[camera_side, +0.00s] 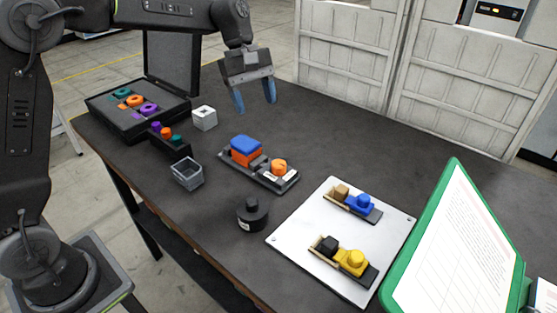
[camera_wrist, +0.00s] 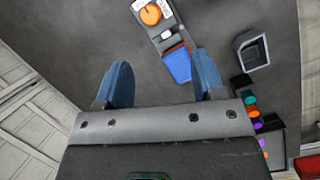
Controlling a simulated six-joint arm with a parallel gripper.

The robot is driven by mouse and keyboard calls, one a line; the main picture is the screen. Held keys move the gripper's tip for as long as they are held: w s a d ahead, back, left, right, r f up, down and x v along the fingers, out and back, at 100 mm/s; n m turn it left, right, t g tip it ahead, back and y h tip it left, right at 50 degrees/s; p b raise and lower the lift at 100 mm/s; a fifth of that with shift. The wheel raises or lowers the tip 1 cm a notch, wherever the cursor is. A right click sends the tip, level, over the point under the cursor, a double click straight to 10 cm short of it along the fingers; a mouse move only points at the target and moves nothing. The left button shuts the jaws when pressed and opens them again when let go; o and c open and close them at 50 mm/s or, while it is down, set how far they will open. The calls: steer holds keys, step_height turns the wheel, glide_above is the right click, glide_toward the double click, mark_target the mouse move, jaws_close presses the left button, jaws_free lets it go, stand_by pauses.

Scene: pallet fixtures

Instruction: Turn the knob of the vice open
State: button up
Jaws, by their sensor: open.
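The vice (camera_side: 262,177) is a dark, long fixture in the middle of the table. An orange knob (camera_side: 279,167) with white label plates beside it sits at its right end. A blue block (camera_side: 245,144) on an orange block (camera_side: 246,158) stands at its left end. In the wrist view the knob (camera_wrist: 150,14) is near the top edge, and the blue block (camera_wrist: 177,66) is partly hidden behind the right finger. My gripper (camera_side: 256,104) is open and empty, its blue fingers pointing down, above the table behind the vice and apart from it. It also shows in the wrist view (camera_wrist: 162,64).
A white plate (camera_side: 290,242) with blue-knobbed and yellow-knobbed fixtures lies at the right. A grey open bin (camera_side: 187,174), a black cylinder (camera_side: 252,215) and a white block (camera_side: 204,118) surround the vice. A green-framed board (camera_side: 450,245) stands far right. The back table is clear.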

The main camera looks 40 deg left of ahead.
mark_target(279, 164)
steer(key=shift+n+g, duration=0.4)
steer(key=shift+n, duration=0.5)
steer(key=w+x, duration=0.1)
steer(key=x, duration=0.4)
steer(key=w+x, duration=0.1)
steer(key=x, duration=0.4)
steer(key=w+x, duration=0.1)
steer(key=x, duration=0.5)
steer(key=shift+w+a+f, duration=0.1)
steer(key=shift+w+f, duration=0.1)
steer(key=shift+f, duration=0.05)
steer(key=c, duration=0.9)
steer(key=shift+c, duration=0.2)
